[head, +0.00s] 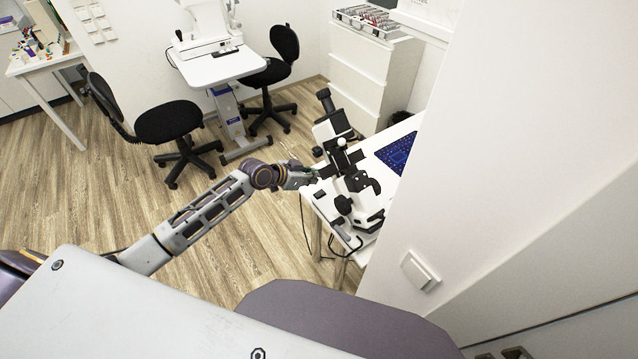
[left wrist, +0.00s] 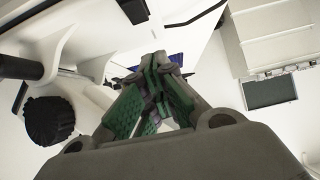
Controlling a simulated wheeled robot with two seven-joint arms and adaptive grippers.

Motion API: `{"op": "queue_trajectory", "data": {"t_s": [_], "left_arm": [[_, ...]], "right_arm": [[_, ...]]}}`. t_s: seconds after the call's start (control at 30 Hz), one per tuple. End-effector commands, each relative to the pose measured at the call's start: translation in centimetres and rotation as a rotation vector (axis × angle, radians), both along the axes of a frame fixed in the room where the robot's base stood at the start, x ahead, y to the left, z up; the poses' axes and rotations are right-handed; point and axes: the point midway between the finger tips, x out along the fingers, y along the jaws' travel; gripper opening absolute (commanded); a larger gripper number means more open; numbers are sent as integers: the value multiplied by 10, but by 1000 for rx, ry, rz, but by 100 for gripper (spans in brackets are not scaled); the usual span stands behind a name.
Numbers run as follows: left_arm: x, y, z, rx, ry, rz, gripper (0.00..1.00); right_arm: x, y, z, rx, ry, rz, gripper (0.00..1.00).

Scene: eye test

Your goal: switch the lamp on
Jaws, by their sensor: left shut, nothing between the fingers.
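A white and black optical instrument (head: 345,165) with a dark eyepiece tube stands on a white table (head: 322,200) at the centre right. I cannot tell which part of it is a lamp or its switch, or whether any light is on. My left gripper (head: 313,176) is shut and empty, close to the left side of the instrument; I cannot tell whether it touches it. In the left wrist view its green-padded fingers (left wrist: 158,66) come together at the tips. A black ribbed knob (left wrist: 49,121) and white housing show at the left there. My right gripper is not in view.
A white wall switch (head: 420,271) is on the near wall at the right. A dark blue mat (head: 397,153) lies on the table. Black chairs (head: 168,122) and a white instrument stand (head: 218,68) are farther back.

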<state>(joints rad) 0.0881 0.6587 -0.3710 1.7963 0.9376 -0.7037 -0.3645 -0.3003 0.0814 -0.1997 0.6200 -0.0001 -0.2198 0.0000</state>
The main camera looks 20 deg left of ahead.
Motion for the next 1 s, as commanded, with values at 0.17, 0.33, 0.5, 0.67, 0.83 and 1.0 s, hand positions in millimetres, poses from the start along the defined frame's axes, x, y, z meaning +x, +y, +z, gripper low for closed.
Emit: {"op": "queue_trajectory", "data": {"t_s": [0.17, 0.33, 0.5, 0.67, 0.83, 1.0], "left_arm": [[12, -9, -10, -1, 0, 1, 0], [16, -12, -26, -1, 1, 1, 0], [18, -13, -41, 0, 0, 1, 0], [19, -14, -49, -1, -1, 0, 0], [19, -15, -52, 0, 0, 0, 0], [19, -14, -52, 0, 0, 0, 0]], "right_arm": [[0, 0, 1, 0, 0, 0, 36], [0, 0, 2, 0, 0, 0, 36], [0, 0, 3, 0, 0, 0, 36], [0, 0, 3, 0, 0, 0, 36], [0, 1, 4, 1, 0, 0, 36], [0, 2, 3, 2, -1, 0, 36]]}}
